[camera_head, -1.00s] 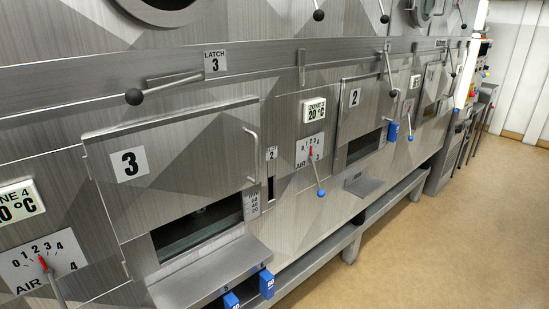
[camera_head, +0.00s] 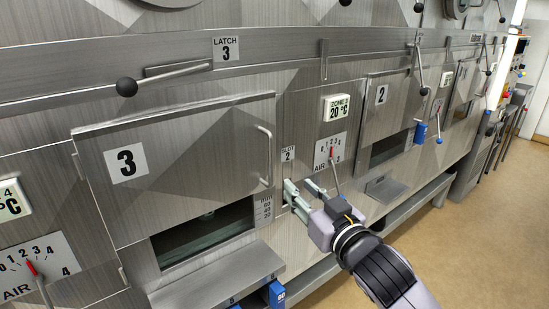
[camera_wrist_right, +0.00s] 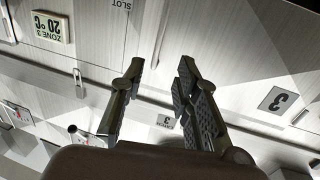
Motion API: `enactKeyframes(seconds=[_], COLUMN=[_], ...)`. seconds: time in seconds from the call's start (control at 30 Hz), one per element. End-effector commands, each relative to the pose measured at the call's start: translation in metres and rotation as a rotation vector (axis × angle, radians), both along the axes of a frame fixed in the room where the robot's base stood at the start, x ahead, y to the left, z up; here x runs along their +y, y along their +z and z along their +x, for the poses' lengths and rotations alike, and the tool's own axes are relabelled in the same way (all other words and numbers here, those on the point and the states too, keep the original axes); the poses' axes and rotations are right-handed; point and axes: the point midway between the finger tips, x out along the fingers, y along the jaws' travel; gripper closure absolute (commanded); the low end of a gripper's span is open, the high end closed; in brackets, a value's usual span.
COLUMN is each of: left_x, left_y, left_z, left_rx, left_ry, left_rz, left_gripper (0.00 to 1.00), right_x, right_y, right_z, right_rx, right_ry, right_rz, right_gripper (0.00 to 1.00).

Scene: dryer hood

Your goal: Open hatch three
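Hatch three (camera_head: 190,185) is a grey metal panel marked 3, with a vertical bar handle (camera_head: 266,155) at its right edge. A dark opening (camera_head: 203,234) shows below the panel. The latch 3 lever (camera_head: 165,78), with a black knob, lies almost level above it. My right gripper (camera_head: 299,190) is open and empty, right of the handle and apart from it, by the slot 2 label. In the right wrist view, its spread fingers (camera_wrist_right: 158,75) have nothing between them, and the number 3 label (camera_wrist_right: 277,98) shows to the right. My left gripper is out of view.
Hatch two (camera_head: 390,105) is farther right. The floor (camera_head: 480,230) at right is clear.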

Motion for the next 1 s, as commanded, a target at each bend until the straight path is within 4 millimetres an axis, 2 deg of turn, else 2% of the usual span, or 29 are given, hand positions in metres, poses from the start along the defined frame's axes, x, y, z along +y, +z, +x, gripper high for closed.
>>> enactKeyframes(seconds=[0.2,0.6,0.8,1.0], left_x=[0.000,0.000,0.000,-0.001], left_y=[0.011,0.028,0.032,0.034], left_z=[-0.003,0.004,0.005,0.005], left_rx=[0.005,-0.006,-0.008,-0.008], left_ry=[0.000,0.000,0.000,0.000], left_rz=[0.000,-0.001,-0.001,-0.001], left_gripper=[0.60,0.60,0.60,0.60], right_x=[0.018,0.049,0.059,0.063], right_y=[0.003,0.003,0.001,0.000], right_z=[0.040,0.106,0.128,0.137], right_rx=[0.000,0.000,0.000,0.000], right_ry=[-0.001,-0.001,-0.001,0.000], right_rz=[0.000,-0.001,0.001,-0.001], right_gripper=[0.71,0.71,0.71,0.71])
